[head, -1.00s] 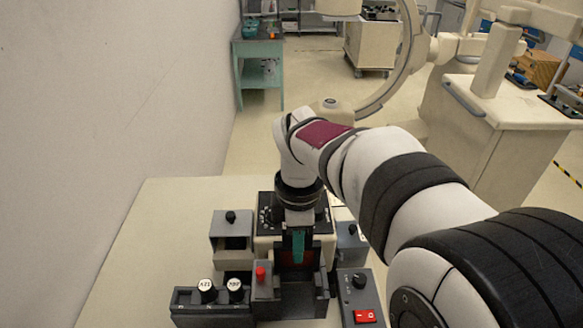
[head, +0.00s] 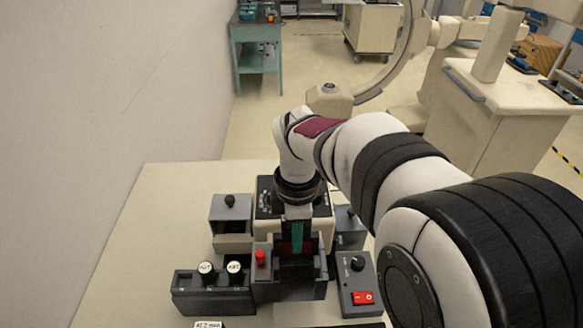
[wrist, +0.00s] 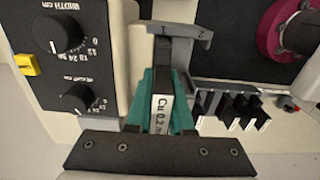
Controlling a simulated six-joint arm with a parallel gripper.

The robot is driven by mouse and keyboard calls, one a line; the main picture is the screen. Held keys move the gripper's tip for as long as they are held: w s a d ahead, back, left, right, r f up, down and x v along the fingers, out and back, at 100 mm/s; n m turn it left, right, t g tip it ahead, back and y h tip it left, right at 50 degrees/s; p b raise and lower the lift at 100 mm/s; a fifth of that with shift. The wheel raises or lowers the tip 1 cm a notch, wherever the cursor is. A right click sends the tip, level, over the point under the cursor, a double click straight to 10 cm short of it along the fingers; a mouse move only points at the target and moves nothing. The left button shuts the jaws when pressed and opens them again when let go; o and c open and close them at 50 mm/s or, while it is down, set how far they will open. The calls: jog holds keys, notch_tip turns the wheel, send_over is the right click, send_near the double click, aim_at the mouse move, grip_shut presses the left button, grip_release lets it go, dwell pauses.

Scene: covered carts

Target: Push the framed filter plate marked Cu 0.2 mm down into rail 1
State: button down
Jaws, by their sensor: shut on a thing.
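The framed filter plate (wrist: 161,114) shows a white label reading "Cu 0.2 m", with the rest cut off, in the wrist view. It stands on edge between the teal fingers of my gripper (wrist: 162,98), which is shut on it. A grey bracket (wrist: 184,33) marked 1 and 2 lies just beyond. The plate lines up with the side marked 1, rail 1 (wrist: 163,50). How deep it sits in the rail is hidden by the fingers. In the head view, my gripper (head: 297,238) points down over the dark fixture (head: 302,285); the plate cannot be made out there.
A box with a red switch (head: 360,298) stands right. Several labelled black parts (wrist: 230,110) sit right of the plate. The bench is clear at left (head: 150,240).

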jog(key=shift+f, duration=1.05)
jog(key=c, duration=0.7)
grip_release()
notch_tip(320, 180, up, 16)
jog(key=shift+f, duration=0.15)
jog(key=s+d+f+m, duration=0.1)
jog(key=s+f+m, duration=0.3)
jog(key=s+m, duration=0.3)
jog(key=s+d+f+m+y, duration=0.1)
jog(key=s+f+m, duration=0.3)
jog(key=s+m, duration=0.3)
jog(key=s+d+f+m, duration=0.2)
jog(key=s+f+m, duration=0.2)
jog(key=s+m, duration=0.3)
jog(key=shift+s+f+m+y, duration=0.15)
jog(key=shift+f+m+y, duration=0.05)
jog(key=shift+m, duration=0.45)
jog(key=shift+s+f+m+y, duration=0.1)
jog(key=shift+f+m+y, duration=0.1)
jog(key=shift+m, duration=0.45)
